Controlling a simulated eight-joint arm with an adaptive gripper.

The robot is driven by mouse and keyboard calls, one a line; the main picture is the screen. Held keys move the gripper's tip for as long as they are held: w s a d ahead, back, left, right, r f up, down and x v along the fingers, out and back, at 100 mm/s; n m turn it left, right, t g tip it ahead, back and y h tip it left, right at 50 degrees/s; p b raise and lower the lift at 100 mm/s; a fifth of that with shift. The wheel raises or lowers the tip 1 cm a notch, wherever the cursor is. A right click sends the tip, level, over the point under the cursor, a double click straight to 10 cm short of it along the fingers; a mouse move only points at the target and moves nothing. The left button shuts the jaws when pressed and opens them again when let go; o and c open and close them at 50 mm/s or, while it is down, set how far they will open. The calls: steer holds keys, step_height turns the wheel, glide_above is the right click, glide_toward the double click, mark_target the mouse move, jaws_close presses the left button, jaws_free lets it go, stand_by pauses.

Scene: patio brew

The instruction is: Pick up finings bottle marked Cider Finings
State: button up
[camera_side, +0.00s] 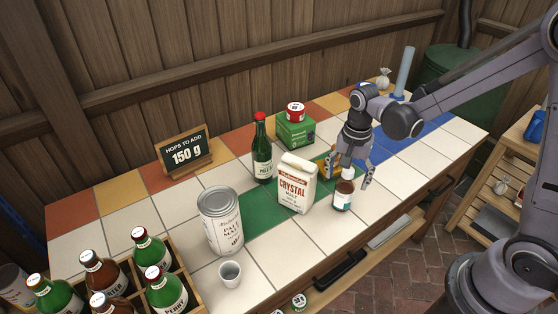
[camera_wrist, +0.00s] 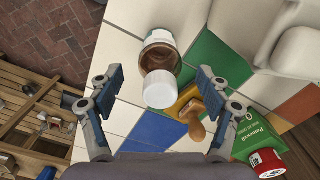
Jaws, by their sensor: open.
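A small brown bottle (camera_side: 343,192) with a white cap and a pale label stands upright on the tiled table, right of the Crystal malt bag. Its label is too small to read. In the wrist view the bottle (camera_wrist: 161,55) lies between the finger lines, its white cap (camera_wrist: 160,89) toward me. My gripper (camera_side: 352,172) is open, pointing down at the bottle's cap. In the wrist view its two fingers (camera_wrist: 159,76) are spread on either side of the cap, with gaps on both sides. The gripper holds nothing.
The Crystal bag (camera_side: 297,184) stands close left of the bottle. A wooden-handled item (camera_wrist: 193,114) lies behind it. A green box (camera_side: 295,133) with a red-lidded tin, a green bottle (camera_side: 263,155) and a large can (camera_side: 220,222) stand farther left. Tiles to the right are clear.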

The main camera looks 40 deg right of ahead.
steer(key=shift+f, duration=1.25)
steer(key=c, duration=1.4)
steer(key=shift+c, duration=0.4)
steer(key=shift+r, duration=0.15)
